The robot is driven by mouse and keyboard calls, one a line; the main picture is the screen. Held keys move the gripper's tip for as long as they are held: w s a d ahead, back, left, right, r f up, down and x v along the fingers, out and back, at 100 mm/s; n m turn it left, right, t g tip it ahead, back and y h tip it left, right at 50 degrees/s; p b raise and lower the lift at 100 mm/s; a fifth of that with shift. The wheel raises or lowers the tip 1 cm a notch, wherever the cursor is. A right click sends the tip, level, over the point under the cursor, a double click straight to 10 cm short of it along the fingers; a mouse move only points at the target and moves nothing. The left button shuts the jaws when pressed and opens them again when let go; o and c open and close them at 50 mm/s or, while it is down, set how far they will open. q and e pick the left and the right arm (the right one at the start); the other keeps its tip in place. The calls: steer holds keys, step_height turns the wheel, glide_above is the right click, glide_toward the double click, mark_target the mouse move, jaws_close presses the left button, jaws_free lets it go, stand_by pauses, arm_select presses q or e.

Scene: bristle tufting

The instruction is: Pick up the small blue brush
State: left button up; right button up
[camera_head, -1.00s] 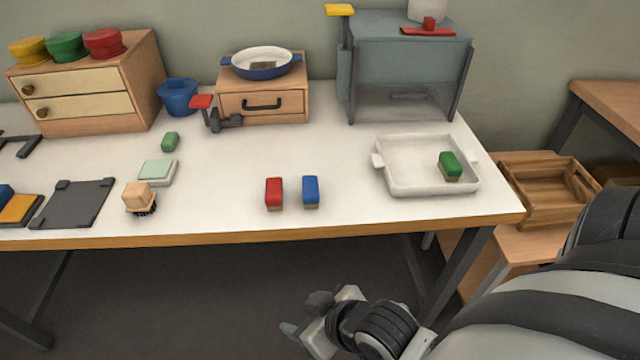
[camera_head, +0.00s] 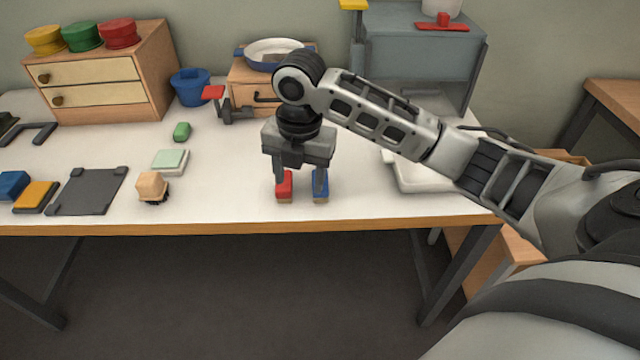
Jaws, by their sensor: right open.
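The small blue brush (camera_head: 322,192) stands near the table's front edge, with a blue top and a tan lower part. A similar red brush (camera_head: 284,190) stands just left of it. My right gripper (camera_head: 299,180) points down over this pair with its fingers spread. One finger overlaps the red brush and the other overlaps the blue brush, covering part of each. I cannot tell whether the fingers touch them. Nothing is held between the fingers. My left gripper is not in view.
Left on the table are a tan block brush (camera_head: 152,186), a pale green pad (camera_head: 170,160), a green piece (camera_head: 182,131) and a dark plate (camera_head: 88,192). The front middle of the table (camera_head: 225,195) is clear.

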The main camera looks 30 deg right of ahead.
steer(key=w+d+r+n, duration=0.3)
steer(key=d+r, duration=0.4)
steer(key=r, duration=0.1)
steer(key=shift+g, duration=0.3)
steer(key=f, duration=1.5)
steer(key=shift+a+f, duration=0.25)
steer(key=c, duration=1.1)
